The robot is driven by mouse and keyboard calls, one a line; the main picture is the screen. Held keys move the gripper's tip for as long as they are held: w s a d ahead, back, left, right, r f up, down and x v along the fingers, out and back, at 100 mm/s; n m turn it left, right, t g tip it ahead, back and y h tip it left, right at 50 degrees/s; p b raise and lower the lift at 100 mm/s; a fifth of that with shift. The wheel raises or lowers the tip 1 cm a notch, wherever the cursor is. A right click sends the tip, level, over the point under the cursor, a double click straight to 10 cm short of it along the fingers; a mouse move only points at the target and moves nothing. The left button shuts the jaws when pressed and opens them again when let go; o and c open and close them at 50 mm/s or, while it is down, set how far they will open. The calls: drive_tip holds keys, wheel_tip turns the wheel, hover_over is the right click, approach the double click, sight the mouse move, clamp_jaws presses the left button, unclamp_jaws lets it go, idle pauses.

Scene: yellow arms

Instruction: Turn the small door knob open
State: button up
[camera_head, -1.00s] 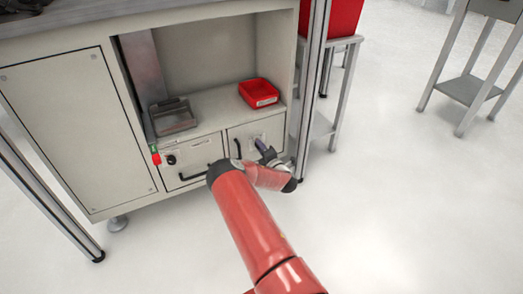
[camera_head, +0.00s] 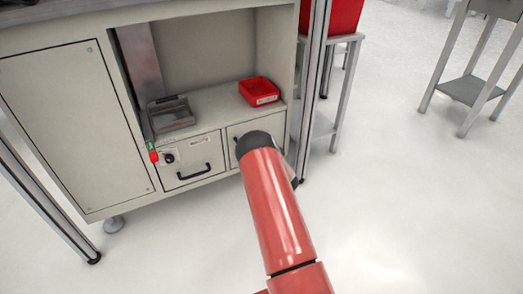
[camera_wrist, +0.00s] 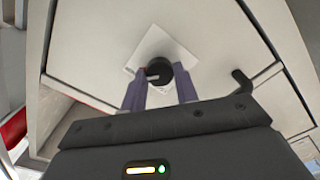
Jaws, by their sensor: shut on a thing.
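The small black round knob (camera_wrist: 167,69) sits on a white plate (camera_wrist: 147,46) on the pale small door (camera_wrist: 105,55) in the wrist view. A short grey stub shows at its left side. My gripper (camera_wrist: 161,79) has its two purple fingers on either side of the knob, shut on it. The exact contact is partly hidden by the knob's underside. In the camera_head view the small door (camera_head: 235,131) is mostly behind my red arm, and the knob and gripper are hidden. The door appears closed.
A black handle (camera_wrist: 243,82) stands out right of the knob in the wrist view. Left of the small door are a drawer with a black handle (camera_head: 194,174) and another knob (camera_head: 168,158).

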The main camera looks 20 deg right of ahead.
drive_tip(key=shift+m, duration=0.6)
drive_tip(key=o, duration=1)
drive_tip(key=s, duration=0.7)
drive_tip(key=shift+s+d+p, duration=0.1)
drive_tip(key=shift+s+p, duration=0.2)
drive_tip(key=shift+s, duration=0.1)
